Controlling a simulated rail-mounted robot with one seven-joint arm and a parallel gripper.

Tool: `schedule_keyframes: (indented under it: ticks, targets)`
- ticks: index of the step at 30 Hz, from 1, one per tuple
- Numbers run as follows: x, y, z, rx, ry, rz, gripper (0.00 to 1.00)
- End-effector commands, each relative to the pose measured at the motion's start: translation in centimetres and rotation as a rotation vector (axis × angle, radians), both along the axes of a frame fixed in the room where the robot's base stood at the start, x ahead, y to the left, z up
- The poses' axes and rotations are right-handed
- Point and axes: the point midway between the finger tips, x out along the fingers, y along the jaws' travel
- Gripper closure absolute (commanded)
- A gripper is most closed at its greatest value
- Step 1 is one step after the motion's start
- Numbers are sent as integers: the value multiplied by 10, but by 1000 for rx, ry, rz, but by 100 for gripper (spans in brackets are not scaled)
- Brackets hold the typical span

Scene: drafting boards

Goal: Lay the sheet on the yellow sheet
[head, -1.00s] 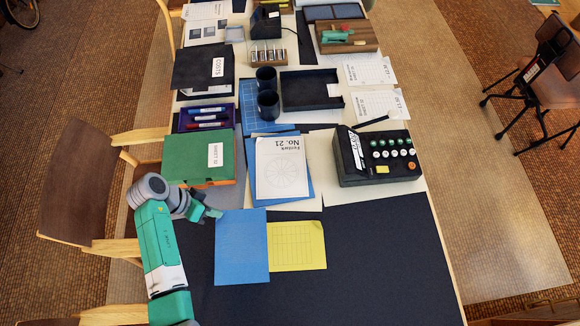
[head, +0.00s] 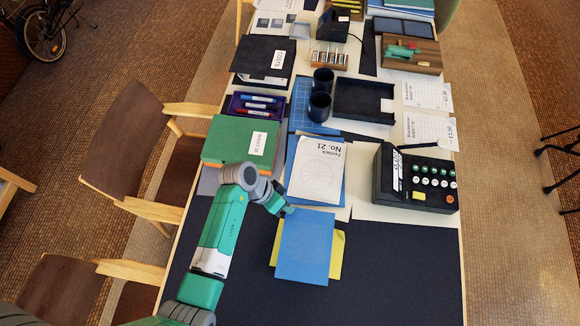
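The blue sheet (head: 305,250) covers the middle of the yellow sheet (head: 338,254) in the head view. Strips of yellow show along the blue sheet's left and right sides. The blue sheet extends past the yellow one at the top and bottom. I cannot tell whether it rests flat or hangs slightly above. My gripper (head: 287,211) is at the blue sheet's top left corner and appears shut on that edge. The fingertips are small, and the edge between them is hard to make out.
A printed sheet (head: 317,170) on blue paper lies just behind. A green box (head: 232,140) stands to the left, and a black button box (head: 420,180) stands to the right. The dark mat (head: 400,270) is bare to the right of the sheets.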

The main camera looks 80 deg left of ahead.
Motion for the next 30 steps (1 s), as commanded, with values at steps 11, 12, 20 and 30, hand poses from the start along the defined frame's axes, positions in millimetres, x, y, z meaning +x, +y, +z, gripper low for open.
schedule_keyframes:
  ticks: [11,12,20,30]
  targets:
    - [12,-2,-38,-1,0,2,100]
    - [12,-2,-38,-1,0,1,100]
    - [12,-3,-40,0,0,0,100]
    - [12,-2,-45,0,0,0,77]
